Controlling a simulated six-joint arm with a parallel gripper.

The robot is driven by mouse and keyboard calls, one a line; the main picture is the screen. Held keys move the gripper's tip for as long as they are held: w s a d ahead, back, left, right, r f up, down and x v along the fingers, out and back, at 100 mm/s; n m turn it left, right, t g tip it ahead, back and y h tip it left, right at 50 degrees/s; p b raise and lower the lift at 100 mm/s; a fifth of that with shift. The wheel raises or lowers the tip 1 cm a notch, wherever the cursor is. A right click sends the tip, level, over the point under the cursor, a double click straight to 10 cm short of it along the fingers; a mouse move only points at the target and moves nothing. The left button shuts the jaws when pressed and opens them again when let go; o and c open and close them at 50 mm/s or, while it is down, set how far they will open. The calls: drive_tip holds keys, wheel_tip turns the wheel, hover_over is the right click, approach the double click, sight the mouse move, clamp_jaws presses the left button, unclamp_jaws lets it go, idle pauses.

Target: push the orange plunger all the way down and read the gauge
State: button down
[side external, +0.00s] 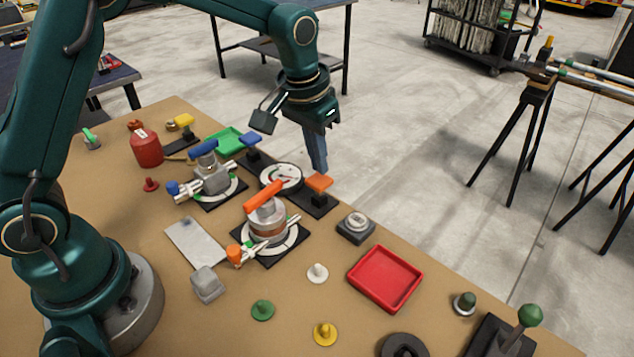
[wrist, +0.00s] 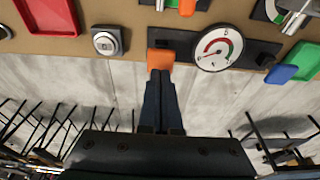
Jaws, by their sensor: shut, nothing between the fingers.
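The orange plunger (side external: 319,183) has a flat square cap standing above a black base plate, at the far edge of the table. The round white gauge (side external: 281,178) is beside it on the same base. My gripper (side external: 320,170) points down with its fingers together and empty, its tips at the orange cap; I cannot tell whether they touch it. In the wrist view my fingertips (wrist: 161,72) overlap the near edge of the orange cap (wrist: 161,60). The gauge (wrist: 218,48) shows a red needle and a red and green scale; its numbers are too small to read.
A valve with an orange handle (side external: 263,195) stands close in front of the gauge, and a blue-handled valve (side external: 203,150) to its left. A blue plunger (side external: 250,140) is further left. A red tray (side external: 385,278) and grey button box (side external: 356,228) lie right.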

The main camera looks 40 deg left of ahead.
sight(319, 179)
drive_tip(key=shift+f, duration=0.15)
drive_tip(key=shift+f, duration=1.8)
drive_tip(key=shift+r, duration=1.95)
drive_tip(key=shift+r, duration=2.5)
